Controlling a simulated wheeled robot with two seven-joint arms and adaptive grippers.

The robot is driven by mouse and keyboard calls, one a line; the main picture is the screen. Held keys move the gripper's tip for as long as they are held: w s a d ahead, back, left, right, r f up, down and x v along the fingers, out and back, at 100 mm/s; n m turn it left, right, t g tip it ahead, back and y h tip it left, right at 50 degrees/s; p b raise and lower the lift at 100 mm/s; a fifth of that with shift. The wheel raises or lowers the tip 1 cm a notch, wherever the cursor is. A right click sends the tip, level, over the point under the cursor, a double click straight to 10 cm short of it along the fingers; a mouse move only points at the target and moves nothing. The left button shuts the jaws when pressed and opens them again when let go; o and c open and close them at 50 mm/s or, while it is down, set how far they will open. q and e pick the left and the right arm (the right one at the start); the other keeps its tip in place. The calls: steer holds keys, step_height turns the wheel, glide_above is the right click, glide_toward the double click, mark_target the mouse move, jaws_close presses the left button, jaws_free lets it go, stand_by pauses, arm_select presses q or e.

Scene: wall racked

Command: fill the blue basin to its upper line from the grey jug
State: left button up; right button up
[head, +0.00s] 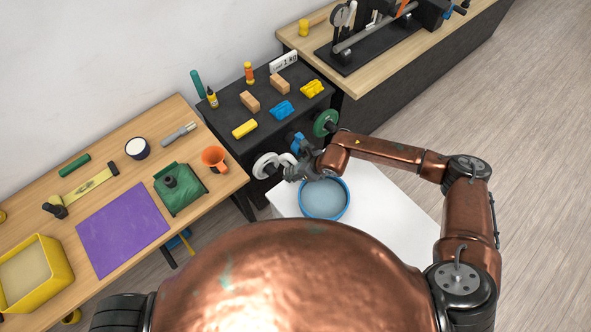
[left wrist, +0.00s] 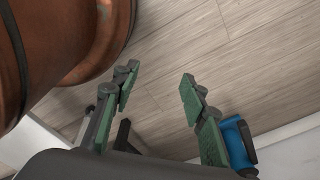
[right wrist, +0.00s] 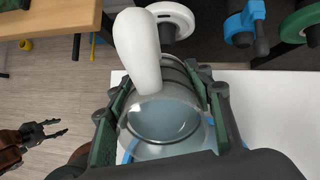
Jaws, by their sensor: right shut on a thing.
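The blue basin (head: 346,206) stands on the white table, with a grey-blue, water-like surface inside. In the right wrist view its blue rim (right wrist: 128,152) shows partly behind the jug. My right gripper (head: 300,168) is at the basin's upper left edge. It is shut on the grey jug (right wrist: 150,104), whose clear body shows between the green fingers, with liquid-like shading. A pale rounded part (right wrist: 138,48) sticks up beside it. The basin's upper line cannot be made out, nor whether anything pours. My left gripper (left wrist: 155,95) is open and empty, away from the basin.
The white table (head: 385,205) is clear right of the basin. A dark rack (head: 228,110) with blocks and weight plates stands behind. A wooden table (head: 60,220) with a purple mat (head: 122,228) and yellow bin (head: 62,262) is at left.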

steer(key=shift+w+p, duration=0.1)
steer(key=shift+p, duration=0.2)
steer(key=shift+a+f+b, duration=0.15)
steer(key=shift+f+b, duration=0.15)
arm_select(q)
steer(key=shift+w+f, duration=0.55)
steer(key=shift+w, duration=0.2)
steer(key=shift+s+f+b, duration=0.2)
steer(key=shift+s+b, duration=0.05)
steer(key=shift+b, duration=0.15)
arm_select(e)
steer(key=shift+r+y, duration=0.25)
steer(key=shift+y, duration=0.05)
arm_select(q)
steer(key=shift+f+b, duration=0.8)
arm_select(e)
steer(key=shift+w+a+r+t+y, duration=0.1)
steer(key=shift+r+t+y, duration=0.45)
steer(key=shift+t, duration=0.15)
stand_by(0.5)
arm_select(q)
steer(key=shift+s+f+b, duration=0.15)
steer(key=shift+f+b, duration=0.6)
steer(key=shift+s+f+b, duration=0.1)
steer(key=shift+f+b, duration=0.6)
steer(key=shift+f, duration=0.05)
arm_select(e)
steer(key=shift+r+t+y, duration=0.6)
steer(key=shift+r+y, duration=0.15)
stand_by(1.7)
